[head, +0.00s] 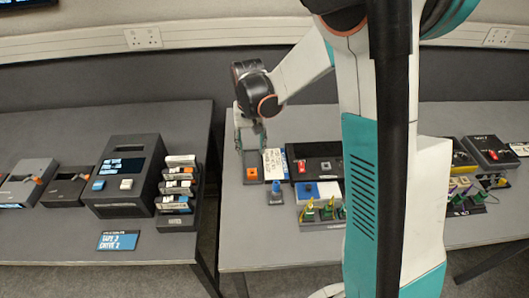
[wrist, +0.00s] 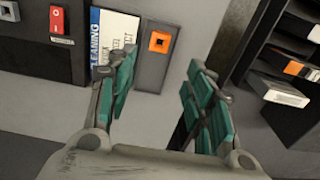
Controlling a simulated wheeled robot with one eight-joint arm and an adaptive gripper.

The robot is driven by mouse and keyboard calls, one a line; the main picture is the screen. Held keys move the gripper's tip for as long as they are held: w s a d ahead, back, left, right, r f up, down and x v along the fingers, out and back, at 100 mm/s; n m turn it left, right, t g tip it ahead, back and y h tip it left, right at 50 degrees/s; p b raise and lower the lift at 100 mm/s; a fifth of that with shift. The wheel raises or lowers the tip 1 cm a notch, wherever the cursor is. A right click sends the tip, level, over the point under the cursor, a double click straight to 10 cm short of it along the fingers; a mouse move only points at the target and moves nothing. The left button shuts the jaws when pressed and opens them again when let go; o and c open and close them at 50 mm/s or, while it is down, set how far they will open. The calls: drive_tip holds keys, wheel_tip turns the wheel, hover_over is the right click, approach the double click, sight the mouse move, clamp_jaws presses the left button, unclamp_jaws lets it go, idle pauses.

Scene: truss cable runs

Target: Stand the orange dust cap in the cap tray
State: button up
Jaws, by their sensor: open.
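A small square orange piece with a dark centre (wrist: 159,41), which looks like the orange dust cap, sits on a narrow grey block (wrist: 152,72). I cannot tell for sure whether this block is the cap tray. In the head view the orange piece (head: 251,173) is at the front end of the block, near the left edge of the right-hand table. My gripper (wrist: 157,95) is open, with nothing between its green-padded fingers. In the head view my gripper (head: 250,138) hangs over the back of the block, and the orange piece is clear of its fingers.
A blue piece (head: 275,192) stands in front. A slotted rack (head: 178,190) is on the left table, across a gap.

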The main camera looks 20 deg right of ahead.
drive_tip(key=s+r+n+t, duration=0.2)
drive_tip(key=s+r+t, duration=0.1)
drive_tip(key=s+r, duration=0.9)
drive_tip(key=s+r+n+t, duration=0.1)
drive_tip(key=s+r+t, duration=0.3)
drive_tip(key=s, duration=0.6)
drive_tip(key=shift+s, duration=0.35)
